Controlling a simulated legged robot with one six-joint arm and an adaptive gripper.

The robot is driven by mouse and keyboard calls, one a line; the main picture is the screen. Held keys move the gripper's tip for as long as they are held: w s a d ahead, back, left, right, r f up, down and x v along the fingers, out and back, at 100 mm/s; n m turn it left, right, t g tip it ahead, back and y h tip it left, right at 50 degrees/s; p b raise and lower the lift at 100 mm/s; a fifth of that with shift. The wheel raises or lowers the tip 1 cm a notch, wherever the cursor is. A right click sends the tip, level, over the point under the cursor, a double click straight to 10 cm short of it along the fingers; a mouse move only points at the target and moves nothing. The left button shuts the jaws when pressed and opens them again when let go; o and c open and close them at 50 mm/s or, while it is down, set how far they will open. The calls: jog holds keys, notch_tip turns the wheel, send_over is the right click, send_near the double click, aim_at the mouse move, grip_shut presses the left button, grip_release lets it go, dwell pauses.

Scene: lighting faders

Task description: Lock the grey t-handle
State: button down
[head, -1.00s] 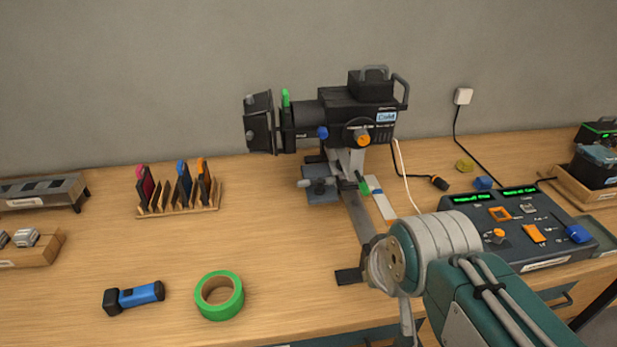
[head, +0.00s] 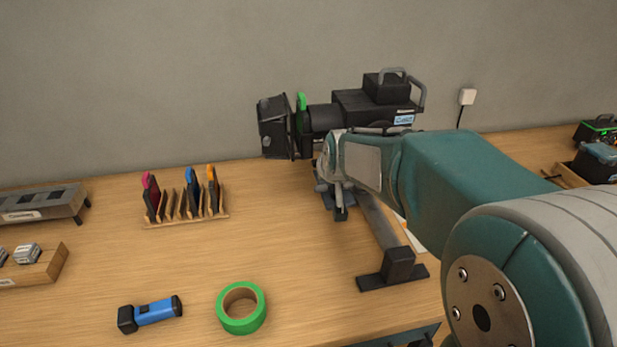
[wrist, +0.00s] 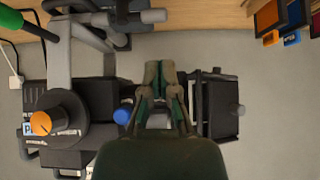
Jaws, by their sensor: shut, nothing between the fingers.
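The grey t-handle (wrist: 150,16) shows at the top of the wrist view, by the dark clamp under the lamp. In the head view only a little of it (head: 321,186) shows beside my arm, so its turn is hard to read. My gripper (wrist: 160,72) is shut and empty in the wrist view. Its fingertips point towards the table side, below the handle in the picture and apart from it. In the head view my own arm hides the gripper. The black lamp (head: 360,108) stands on its stand behind my arm.
The wrist view shows the lamp's orange knob (wrist: 40,123), blue knob (wrist: 122,115) and a green lever (wrist: 14,24) close by. A filter rack (head: 185,215), green tape (head: 241,308) and blue flashlight (head: 152,312) lie left.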

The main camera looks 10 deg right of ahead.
aim_at(326, 190)
jog(key=x, duration=1)
jog(key=shift+w+d, duration=0.15)
jog(key=shift+w, duration=0.2)
dwell(0.5)
jog(key=shift+s, duration=0.1)
jog(key=shift+a, duration=0.2)
dwell(0.4)
jog(key=shift+s+d, duration=0.15)
dwell(0.6)
